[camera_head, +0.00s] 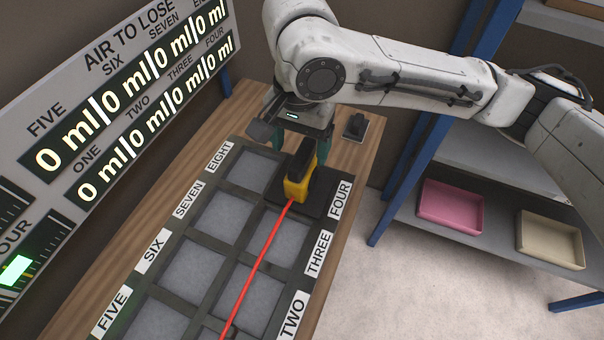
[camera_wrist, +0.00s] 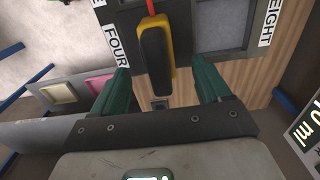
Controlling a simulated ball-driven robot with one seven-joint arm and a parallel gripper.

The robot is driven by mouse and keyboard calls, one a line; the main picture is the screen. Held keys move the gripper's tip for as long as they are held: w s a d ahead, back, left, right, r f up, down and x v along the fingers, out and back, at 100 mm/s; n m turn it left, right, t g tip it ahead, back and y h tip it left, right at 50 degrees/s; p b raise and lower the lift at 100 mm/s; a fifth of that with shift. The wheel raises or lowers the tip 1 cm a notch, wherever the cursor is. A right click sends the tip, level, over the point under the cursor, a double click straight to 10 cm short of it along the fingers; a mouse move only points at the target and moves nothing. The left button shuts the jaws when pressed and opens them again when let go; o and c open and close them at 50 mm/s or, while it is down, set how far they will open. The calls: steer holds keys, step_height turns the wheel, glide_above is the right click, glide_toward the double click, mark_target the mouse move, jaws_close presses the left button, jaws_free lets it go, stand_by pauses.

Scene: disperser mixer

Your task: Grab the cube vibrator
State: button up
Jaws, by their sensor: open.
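The cube vibrator (camera_head: 297,184) is a yellow and black tool with a red cable. It stands on the dark plate (camera_head: 325,192) at the compartment labelled FOUR, and its cable runs toward the front over the grid. In the wrist view its black handle (camera_wrist: 154,58) points toward my gripper. My gripper (camera_head: 302,152) is above and around the back of the vibrator, with its green fingers apart. In the wrist view my gripper (camera_wrist: 160,66) is open, one finger to each side of the handle, with gaps on both sides. Contact is not visible.
A grid tray (camera_head: 229,236) with labelled compartments covers the wooden table (camera_head: 250,103). A small black object (camera_head: 355,127) lies behind the vibrator. A display board (camera_head: 110,100) stands at left. A blue-framed shelf at right holds a pink bin (camera_head: 450,208) and a beige bin (camera_head: 549,240).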

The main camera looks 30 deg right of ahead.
mark_target(302, 152)
steer(key=shift+d+f, duration=0.15)
steer(key=shift+f, duration=1.2)
steer(key=shift+d+f, duration=0.1)
steer(key=shift+f, duration=1.2)
steer(key=shift+c, duration=0.2)
jaws_close()
steer(key=shift+p, duration=0.3)
